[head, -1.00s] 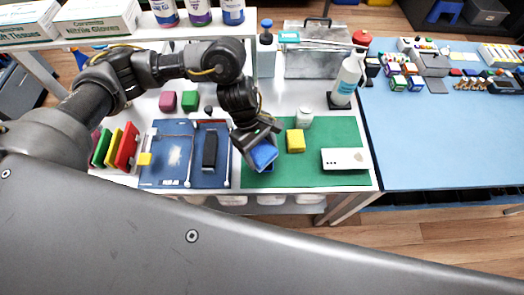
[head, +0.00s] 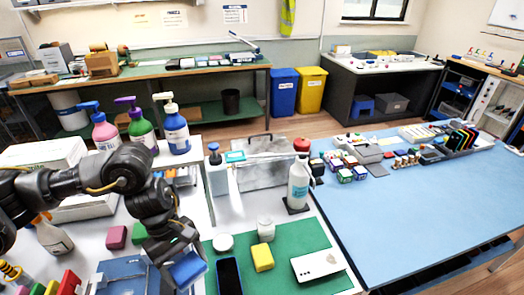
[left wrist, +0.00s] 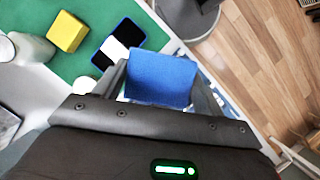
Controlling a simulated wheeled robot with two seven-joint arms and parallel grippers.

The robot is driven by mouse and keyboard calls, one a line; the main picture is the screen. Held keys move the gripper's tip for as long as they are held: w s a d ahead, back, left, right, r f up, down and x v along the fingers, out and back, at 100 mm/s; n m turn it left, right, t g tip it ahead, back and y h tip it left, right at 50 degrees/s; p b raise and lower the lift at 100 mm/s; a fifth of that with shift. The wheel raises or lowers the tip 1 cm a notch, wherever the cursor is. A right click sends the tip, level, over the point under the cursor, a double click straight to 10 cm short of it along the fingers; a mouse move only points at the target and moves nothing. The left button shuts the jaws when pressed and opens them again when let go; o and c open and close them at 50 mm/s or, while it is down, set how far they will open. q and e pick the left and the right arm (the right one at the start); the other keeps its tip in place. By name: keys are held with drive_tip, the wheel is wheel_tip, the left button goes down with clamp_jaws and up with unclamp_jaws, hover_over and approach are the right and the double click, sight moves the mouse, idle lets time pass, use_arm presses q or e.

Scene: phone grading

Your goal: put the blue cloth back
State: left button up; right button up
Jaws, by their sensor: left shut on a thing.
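My left gripper (head: 180,250) is shut on the blue cloth (head: 187,269), a small block-like pad, in the head view. In the left wrist view the blue cloth (left wrist: 162,78) sits between the fingers. It is held over the left edge of the green mat (head: 285,285), beside a dark phone (head: 229,275) lying on the mat. The phone (left wrist: 118,45) also shows in the left wrist view. Whether the cloth touches anything below cannot be told. My right gripper is not in view.
A yellow block (head: 262,258), white box (head: 318,266), small jar (head: 266,229) and round white lid (head: 223,242) are on or by the mat. A blue tray (head: 120,272) lies left, with a red piece (head: 70,283) beyond. A wash bottle (head: 298,183) stands behind the mat.

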use_arm(q)
drive_tip(key=w+a+r+b, duration=0.1)
drive_tip(key=w+a+r, duration=0.3)
drive_tip(key=shift+w+n, duration=0.3)
drive_tip(key=shift+n, duration=0.1)
drive_tip(key=shift+a, duration=0.2)
